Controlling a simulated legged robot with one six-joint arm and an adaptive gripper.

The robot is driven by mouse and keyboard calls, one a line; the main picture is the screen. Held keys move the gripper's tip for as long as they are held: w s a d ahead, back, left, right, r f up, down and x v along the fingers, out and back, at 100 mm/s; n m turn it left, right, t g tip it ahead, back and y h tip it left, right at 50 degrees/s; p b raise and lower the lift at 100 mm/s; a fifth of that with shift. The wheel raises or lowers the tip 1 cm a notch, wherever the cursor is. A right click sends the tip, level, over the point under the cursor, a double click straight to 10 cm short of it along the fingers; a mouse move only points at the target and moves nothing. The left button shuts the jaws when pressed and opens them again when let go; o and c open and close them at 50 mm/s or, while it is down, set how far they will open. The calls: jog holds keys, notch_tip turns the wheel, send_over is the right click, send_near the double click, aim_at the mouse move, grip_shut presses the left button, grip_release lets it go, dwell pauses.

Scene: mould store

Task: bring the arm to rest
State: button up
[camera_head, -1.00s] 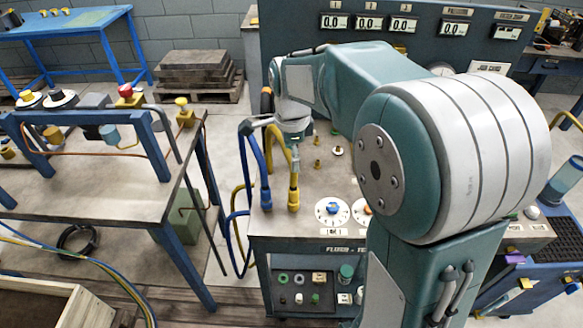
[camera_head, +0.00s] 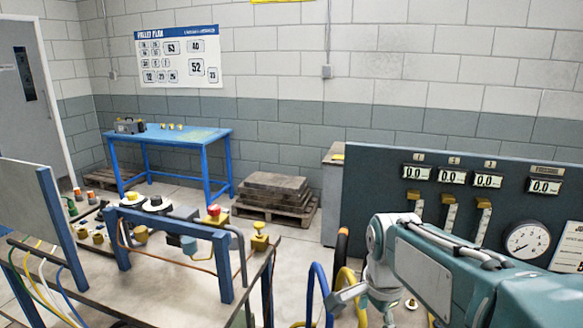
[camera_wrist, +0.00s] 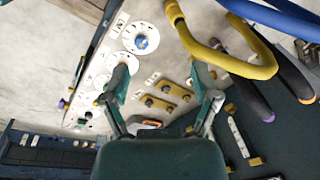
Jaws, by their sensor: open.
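My gripper (camera_wrist: 161,82) is open and empty in the wrist view, its two fingers spread wide above a pale panel. Between and beyond the fingers the panel shows brass-coloured fittings (camera_wrist: 163,97) and a round white dial with a blue knob (camera_wrist: 141,42). In the head view my teal and white arm reaches in from the lower right. Its wrist hangs down beside the console, and the fingertips are not clearly visible there.
A yellow hose (camera_wrist: 225,58) and a blue hose (camera_wrist: 285,17) arch close to my gripper. The gauge console (camera_head: 375,190) stands behind my arm. A blue-framed bench (camera_head: 172,238) is at left.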

jog(key=s+r+n+t, duration=0.1)
jog(key=s+n+t, duration=0.3)
jog(key=s+n, duration=0.9)
jog(key=shift+s+r, duration=0.15)
jog(key=shift+s, duration=0.8)
jog(key=shift+d, duration=0.1)
